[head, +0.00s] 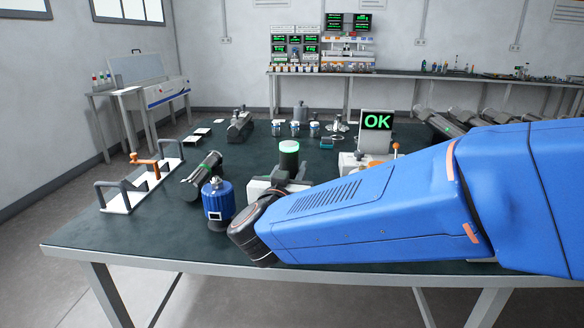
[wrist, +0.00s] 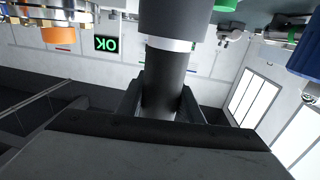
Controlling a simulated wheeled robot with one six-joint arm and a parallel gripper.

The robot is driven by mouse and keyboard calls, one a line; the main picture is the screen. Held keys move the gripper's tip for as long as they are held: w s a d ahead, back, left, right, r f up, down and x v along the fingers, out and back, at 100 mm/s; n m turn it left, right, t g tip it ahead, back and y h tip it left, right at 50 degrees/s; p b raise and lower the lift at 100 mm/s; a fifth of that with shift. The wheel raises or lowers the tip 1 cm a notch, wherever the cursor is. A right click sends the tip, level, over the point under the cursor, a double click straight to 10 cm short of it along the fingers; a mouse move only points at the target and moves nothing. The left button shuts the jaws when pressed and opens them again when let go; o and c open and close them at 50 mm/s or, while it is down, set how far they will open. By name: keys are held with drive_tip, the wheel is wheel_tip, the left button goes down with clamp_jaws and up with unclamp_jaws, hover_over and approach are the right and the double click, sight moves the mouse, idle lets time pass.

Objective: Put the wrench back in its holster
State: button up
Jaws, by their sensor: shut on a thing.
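My gripper (wrist: 160,108) is shut on a dark, round, upright shaft (wrist: 165,78), seen close up in the wrist view, which is upside down. The shaft meets a pale ring and a wider grey cylinder (wrist: 172,18); I take this to be the wrench. In the head view a dark cylinder with a glowing green top (head: 289,148) rises just beyond my wrist and appears to be the same tool. My forearm hides most of the gripper and the tool's lower part there. I cannot pick out the holster with certainty.
A blue canister (head: 217,200) stands close left of my wrist. A grey cylindrical device (head: 203,176) lies behind it. A white rack with black handles and an orange lever (head: 145,160) sits at the left. An OK screen (head: 377,122) stands right. The table's front left (head: 120,235) is clear.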

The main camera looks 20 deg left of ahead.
drive_tip(key=o, duration=1.2)
drive_tip(key=shift+f, duration=0.1)
drive_tip(key=s+d, duration=0.2)
drive_tip(key=s, duration=1.5)
drive_tip(key=shift+s, duration=0.15)
